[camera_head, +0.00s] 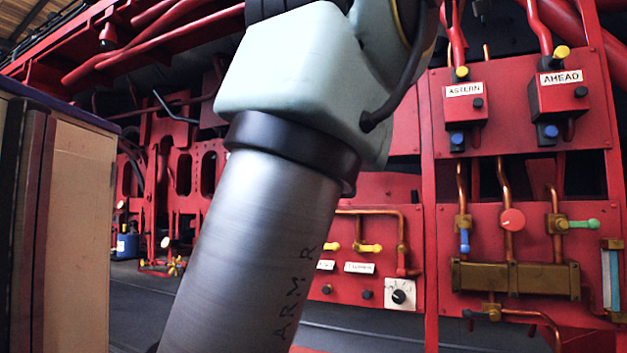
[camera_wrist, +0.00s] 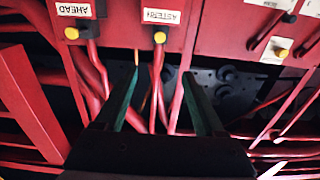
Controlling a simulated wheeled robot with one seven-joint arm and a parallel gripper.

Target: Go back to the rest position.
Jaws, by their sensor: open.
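My gripper (camera_wrist: 160,92) shows in the wrist view as two dark fingers with green inner faces. They stand apart with nothing between them, in front of red pipes below the red boxes labelled ASTERN (camera_wrist: 160,17) and AHEAD (camera_wrist: 74,9), which appear upside down there. In the head view my arm fills the middle and my gripper is out of frame. The ASTERN box (camera_head: 464,98) and the AHEAD box (camera_head: 560,90) are on the red panel at the upper right.
Below the boxes the red panel carries a brass manifold (camera_head: 515,278), copper pipes, a round red knob (camera_head: 512,219), and blue (camera_head: 464,241) and green (camera_head: 584,224) handles. A white dial plate (camera_head: 400,294) sits lower. A wooden cabinet (camera_head: 78,235) stands at the left. Dark floor shows between.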

